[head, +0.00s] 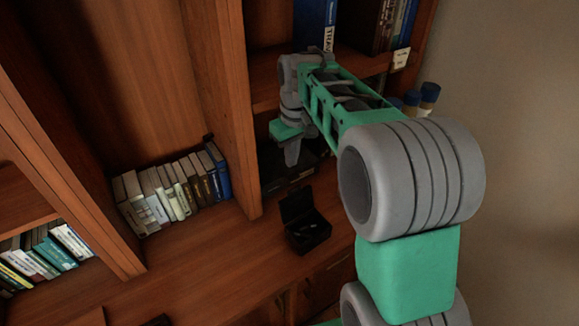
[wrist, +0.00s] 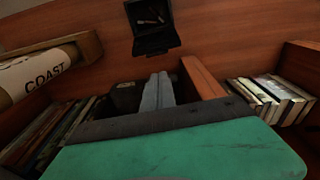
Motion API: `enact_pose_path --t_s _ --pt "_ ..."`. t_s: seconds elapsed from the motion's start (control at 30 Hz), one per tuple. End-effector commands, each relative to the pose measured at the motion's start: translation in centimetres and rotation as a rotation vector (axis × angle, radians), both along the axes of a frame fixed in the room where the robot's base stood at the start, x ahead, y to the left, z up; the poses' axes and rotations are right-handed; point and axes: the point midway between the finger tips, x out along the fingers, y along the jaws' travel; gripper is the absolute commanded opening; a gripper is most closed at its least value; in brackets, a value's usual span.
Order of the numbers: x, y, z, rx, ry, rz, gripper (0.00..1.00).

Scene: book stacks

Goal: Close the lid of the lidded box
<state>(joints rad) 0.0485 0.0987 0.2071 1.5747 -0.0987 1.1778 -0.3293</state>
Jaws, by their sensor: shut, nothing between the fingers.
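The lidded box (head: 308,236) is small and black and stands on the wooden ledge. Its lid (head: 298,203) is raised at the back, and a few small light items lie inside. In the wrist view the box (wrist: 150,14) is at the top middle, with its lid (wrist: 156,40) on the side nearer my gripper. My gripper (head: 292,155) is above and behind the box in the head view, pointing down, apart from it. In the wrist view its fingers (wrist: 158,90) are together with nothing between them.
Book rows stand on the shelf to the left (head: 172,190) and at the top (head: 385,25). A wooden upright (head: 235,110) stands left of my gripper. Blue-capped containers (head: 428,95) stand behind my arm. A rolled paper marked COAST (wrist: 40,75) lies at left. The ledge around the box looks clear.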

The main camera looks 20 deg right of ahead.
Motion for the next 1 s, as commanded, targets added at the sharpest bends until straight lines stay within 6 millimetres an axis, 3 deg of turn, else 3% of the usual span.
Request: enact_pose_path --t_s 0.5,1.0 --pt "0.6 0.6 -8.8 0.001 0.000 0.003 0.00" --pt "0.8 0.6 -9.7 0.001 -0.006 0.002 0.00"
